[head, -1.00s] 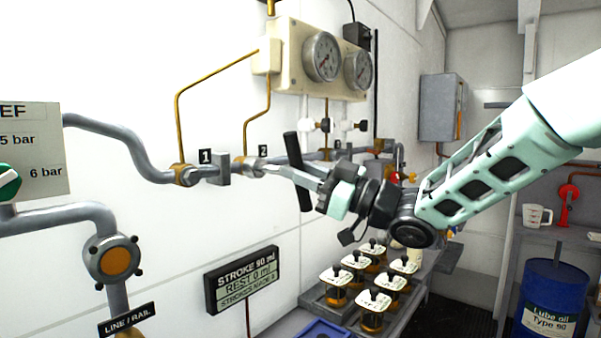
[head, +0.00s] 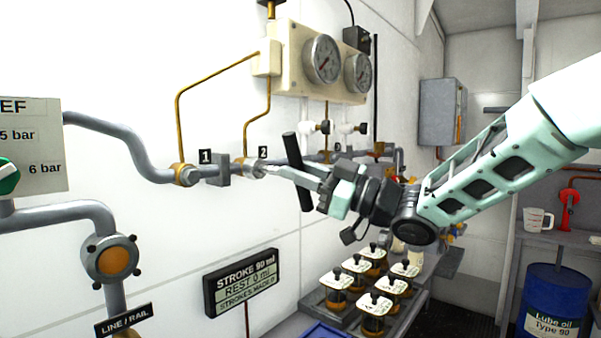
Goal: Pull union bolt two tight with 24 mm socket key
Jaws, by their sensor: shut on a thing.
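Union bolt two (head: 246,165) sits on the grey pipe beside the black label 2, at the foot of a thin brass line. My gripper (head: 326,187) is shut on the socket key (head: 292,178), which has a silver shaft and a black crossbar handle (head: 298,171). The key points left, and its socket end (head: 260,170) is at the bolt. I cannot tell how fully the socket sits over the bolt head. My gripper is to the right of the bolt, and its fingers partly hide the key.
Union one (head: 185,174) and a grey pipe bracket (head: 220,167) are to the left. Two gauges (head: 323,58) hang above. A stroke display (head: 241,282) is on the wall below. Several labelled jars (head: 374,303) stand on a tray below my gripper.

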